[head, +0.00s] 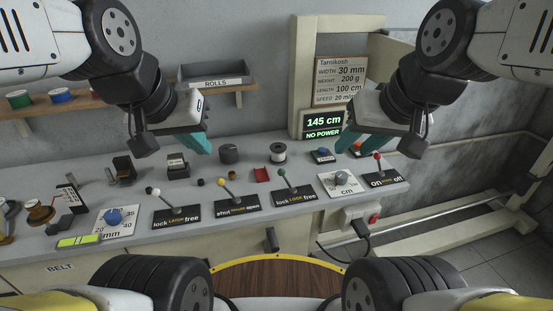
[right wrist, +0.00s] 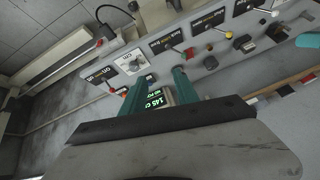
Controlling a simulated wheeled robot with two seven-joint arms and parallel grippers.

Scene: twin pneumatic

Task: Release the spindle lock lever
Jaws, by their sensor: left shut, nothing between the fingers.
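Two plates on the bench read lock and free; I cannot tell which one is the spindle's. One carries a white-knobbed lever (head: 154,191) at the left, the other a green-knobbed lever (head: 283,177) right of centre. Both levers lean up and left, towards the lock side. My left gripper (head: 201,146) is shut and empty, above the back of the bench between the two plates. My right gripper (head: 358,147) is open and empty above the bench's right end, right of the green-knobbed lever. Its two teal fingers stand apart in the right wrist view (right wrist: 160,80).
Between them stands a yellow-knobbed shut/open lever (head: 222,182). A cm dial (head: 342,178) and a red-knobbed on/off lever (head: 377,158) lie to the right. A display (head: 323,125) reads 145 cm, NO POWER. Small parts sit along the bench's back.

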